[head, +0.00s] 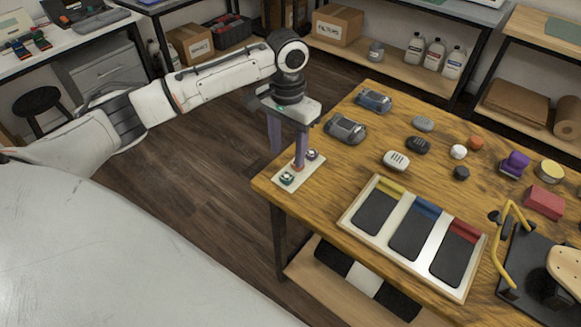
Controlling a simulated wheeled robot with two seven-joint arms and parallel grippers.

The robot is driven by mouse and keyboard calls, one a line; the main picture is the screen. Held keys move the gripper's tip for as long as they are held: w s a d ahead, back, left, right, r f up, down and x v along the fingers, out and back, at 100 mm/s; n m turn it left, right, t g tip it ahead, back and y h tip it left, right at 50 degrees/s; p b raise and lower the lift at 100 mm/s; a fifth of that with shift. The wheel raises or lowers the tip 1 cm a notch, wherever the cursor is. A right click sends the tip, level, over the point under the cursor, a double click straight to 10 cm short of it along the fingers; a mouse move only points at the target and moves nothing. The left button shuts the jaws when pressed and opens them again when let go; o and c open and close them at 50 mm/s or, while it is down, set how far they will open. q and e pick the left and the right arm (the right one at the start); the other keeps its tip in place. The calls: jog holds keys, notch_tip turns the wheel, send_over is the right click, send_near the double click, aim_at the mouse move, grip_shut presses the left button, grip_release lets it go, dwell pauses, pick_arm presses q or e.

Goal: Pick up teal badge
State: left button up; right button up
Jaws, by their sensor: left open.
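A small teal badge (287,178) lies on the front part of a cream plate (314,172) at the near left corner of the wooden table. A dark badge (312,155) and a small orange-brown piece (298,168) are on the same plate, partly hidden by a finger. My left gripper (287,158) points down over the plate's back edge, with its two purple-grey fingers apart and nothing seen between them. The teal badge is just in front of the fingers; I cannot tell the exact height of the fingertips. My right gripper is not in view.
A white tray (345,219) with yellow, blue and red-topped dark panels lies at the table's front. Bare wood lies between plate and tray.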

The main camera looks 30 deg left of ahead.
aim_at(290, 173)
pick_arm(q)
jog(key=shift+s+f, duration=0.1)
jog(key=shift+f, duration=0.7)
jog(key=f, duration=0.5)
jog(key=shift+w+d+f, duration=0.15)
jog(key=shift+w+d, duration=0.05)
jog(key=shift+w, duration=0.05)
jog(key=c, duration=1.1)
